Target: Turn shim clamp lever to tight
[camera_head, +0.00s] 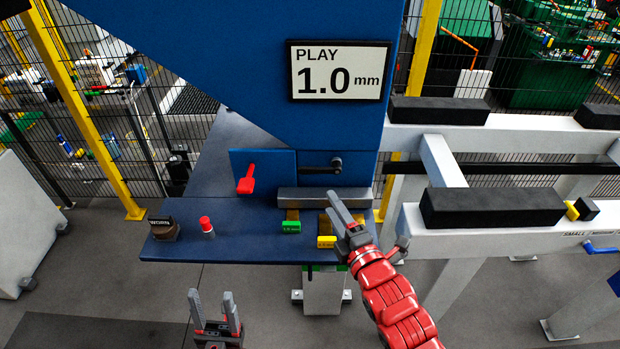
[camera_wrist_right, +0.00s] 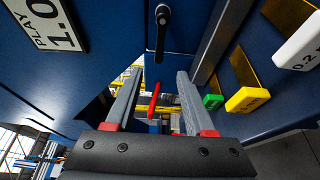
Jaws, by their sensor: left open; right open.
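A black lever (camera_head: 322,168) with a round knob is on the blue panel under the sign and lies roughly level in the head view. It also shows in the right wrist view (camera_wrist_right: 162,30). A red lever (camera_head: 246,180) is on the panel to its left; it shows between my right fingers in the wrist view (camera_wrist_right: 154,100). No label tells which is the shim clamp lever. A grey bar (camera_head: 310,195) lies below the black lever, over the shims. My right gripper (camera_head: 343,213) is open and empty in front of the bar's right end. My left gripper (camera_head: 213,302) is open, low before the table.
Green (camera_head: 291,227) and yellow (camera_head: 326,241) shim tags stick out at the table front; a white tag (camera_wrist_right: 300,45) shows in the wrist view. The sign (camera_head: 338,72) reads PLAY 1.0 mm.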

